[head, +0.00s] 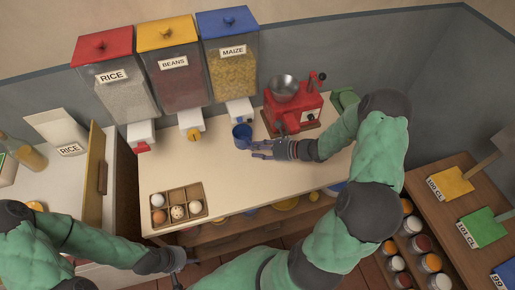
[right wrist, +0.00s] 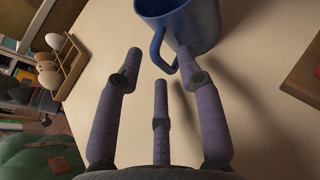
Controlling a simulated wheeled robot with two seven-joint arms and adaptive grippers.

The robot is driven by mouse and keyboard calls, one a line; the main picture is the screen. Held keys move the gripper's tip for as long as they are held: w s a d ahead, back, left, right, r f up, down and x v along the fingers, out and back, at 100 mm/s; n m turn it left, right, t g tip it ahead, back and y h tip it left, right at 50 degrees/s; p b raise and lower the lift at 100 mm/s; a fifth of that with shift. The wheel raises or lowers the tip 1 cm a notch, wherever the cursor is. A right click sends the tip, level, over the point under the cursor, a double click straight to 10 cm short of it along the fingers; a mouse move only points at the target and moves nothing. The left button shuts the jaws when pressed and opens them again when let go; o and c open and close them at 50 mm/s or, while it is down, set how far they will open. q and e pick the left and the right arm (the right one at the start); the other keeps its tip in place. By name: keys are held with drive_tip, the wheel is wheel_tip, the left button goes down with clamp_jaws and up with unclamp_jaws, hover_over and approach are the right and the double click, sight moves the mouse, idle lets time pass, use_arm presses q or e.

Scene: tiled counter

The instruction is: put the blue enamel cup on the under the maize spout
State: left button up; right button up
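The blue enamel cup (head: 242,135) stands upright on the counter, just below the white maize spout (head: 240,110) in the head view. In the right wrist view the cup (right wrist: 192,22) is at the top, with its handle (right wrist: 157,48) towards my fingers. My right gripper (head: 262,149) is just right of the cup. Its fingers (right wrist: 158,62) are spread, with the handle close to the fingertips; whether they touch it I cannot tell. My left gripper (head: 178,262) is low, in front of the counter, and its fingers are hard to make out. The maize dispenser (head: 233,72) has a blue lid.
The rice (head: 120,95) and beans (head: 178,82) dispensers stand left of maize. A red grinder (head: 295,110) stands right of the cup. An egg tray (head: 190,193) lies at the counter's front left. The counter's middle is clear.

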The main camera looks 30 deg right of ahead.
drive_tip(key=shift+r, duration=0.15)
drive_tip(key=shift+s+d+r, duration=0.15)
drive_tip(key=shift+s+d, duration=0.05)
drive_tip(key=p+v, duration=0.3)
drive_tip(key=v, duration=0.8)
drive_tip(key=shift+s+d, duration=0.15)
drive_tip(key=shift+s, duration=0.05)
idle(0.8)
